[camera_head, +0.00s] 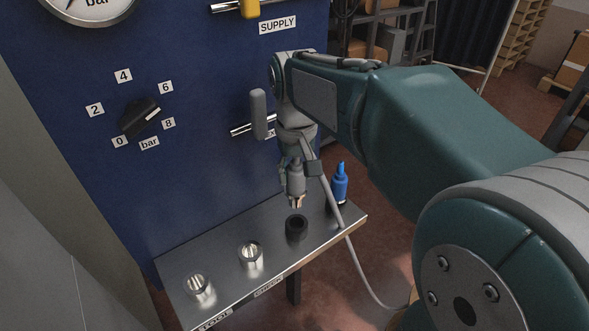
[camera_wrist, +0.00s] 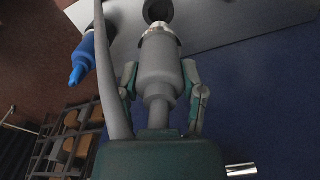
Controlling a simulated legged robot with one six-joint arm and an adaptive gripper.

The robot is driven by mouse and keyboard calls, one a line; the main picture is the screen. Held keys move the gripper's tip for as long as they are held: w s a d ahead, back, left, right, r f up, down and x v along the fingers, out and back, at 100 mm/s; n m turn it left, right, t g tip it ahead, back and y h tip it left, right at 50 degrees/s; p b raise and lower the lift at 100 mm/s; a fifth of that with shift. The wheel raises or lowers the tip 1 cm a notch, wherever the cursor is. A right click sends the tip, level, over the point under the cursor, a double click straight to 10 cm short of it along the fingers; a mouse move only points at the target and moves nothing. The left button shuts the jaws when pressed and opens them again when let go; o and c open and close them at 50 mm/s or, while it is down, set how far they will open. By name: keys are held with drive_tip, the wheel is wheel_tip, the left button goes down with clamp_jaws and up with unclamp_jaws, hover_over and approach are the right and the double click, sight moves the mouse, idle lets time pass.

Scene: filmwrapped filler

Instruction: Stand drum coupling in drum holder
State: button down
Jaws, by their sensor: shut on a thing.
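My gripper (camera_head: 294,178) is shut on a grey drum coupling (camera_head: 296,188), which also shows between the fingers in the wrist view (camera_wrist: 157,65). The coupling points down, its metal tip lowest. A black round holder (camera_head: 297,227) stands on the metal shelf just below the tip, with a small gap showing in the head view. Its dark opening shows just beyond the tip in the wrist view (camera_wrist: 158,10). I cannot tell whether the tip is centred over it. Two silver cup-like holders (camera_head: 250,254) (camera_head: 199,288) stand further left.
The metal shelf (camera_head: 222,260) runs along a blue panel (camera_head: 190,190) with a black dial (camera_head: 139,118). A blue bottle-like thing (camera_head: 340,184) stands at the shelf's right end. A grey hose (camera_head: 358,267) hangs past the shelf edge to the floor.

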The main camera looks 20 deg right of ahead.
sight(296, 206)
drive_tip(key=shift+d+f, duration=0.15)
drive_tip(key=shift+f, duration=4.4)
drive_tip(key=shift+s+f, duration=0.1)
drive_tip(key=shift+f, duration=0.3)
drive_tip(key=shift+c, duration=0.5)
unclamp_jaws()
drive_tip(key=shift+r, duration=0.1)
